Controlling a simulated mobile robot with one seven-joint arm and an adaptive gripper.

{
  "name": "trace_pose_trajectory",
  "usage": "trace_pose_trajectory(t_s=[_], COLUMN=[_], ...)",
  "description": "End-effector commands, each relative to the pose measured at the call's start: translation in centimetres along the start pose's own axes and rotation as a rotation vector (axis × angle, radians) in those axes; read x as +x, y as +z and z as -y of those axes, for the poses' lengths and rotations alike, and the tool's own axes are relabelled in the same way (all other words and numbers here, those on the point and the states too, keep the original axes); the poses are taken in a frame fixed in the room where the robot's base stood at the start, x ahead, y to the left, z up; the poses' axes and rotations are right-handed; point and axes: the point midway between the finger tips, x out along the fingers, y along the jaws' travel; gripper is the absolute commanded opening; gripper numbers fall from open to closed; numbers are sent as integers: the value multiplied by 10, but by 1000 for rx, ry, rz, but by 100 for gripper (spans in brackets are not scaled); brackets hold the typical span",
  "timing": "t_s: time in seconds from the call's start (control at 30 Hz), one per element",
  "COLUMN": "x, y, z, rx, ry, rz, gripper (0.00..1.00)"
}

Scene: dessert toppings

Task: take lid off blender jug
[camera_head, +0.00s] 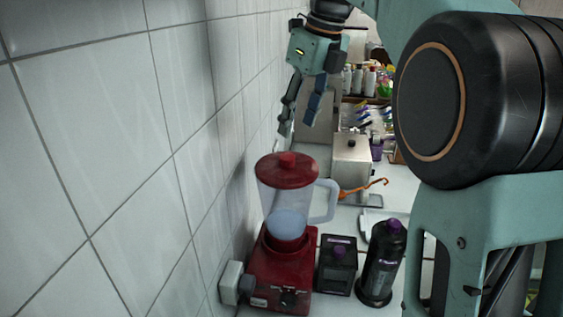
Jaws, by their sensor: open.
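The blender jug (272,200) is clear with a pale handle on its right side and stands upright on a red base (274,273). Its round red lid (288,171), with a small raised red knob in the middle, sits on top of the jug. My gripper (298,128) is open and empty, pointing down. It appears above the lid in the picture and apart from it; how far behind or over the lid it is, I cannot tell.
A tiled wall fills the left side, close to the blender. A black box (338,268) and a dark bottle with a purple cap (382,265) stand right of the base. Behind are a metal appliance (352,160) and an orange utensil (362,188). My arm covers the right side.

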Motion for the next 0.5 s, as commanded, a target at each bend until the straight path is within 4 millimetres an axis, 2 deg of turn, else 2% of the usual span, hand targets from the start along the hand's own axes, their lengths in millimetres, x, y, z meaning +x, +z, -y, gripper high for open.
trace_pose_trajectory(t_s=[0.03,0.13,0.37,0.5], x=[12,27,46,65], y=[-1,0,1,2], z=[-1,-1,-1,-1], rx=[-1,-2,-4,-4], ry=[2,3,1,3], rz=[-2,-1,1,-1], gripper=[47,47,47,47])
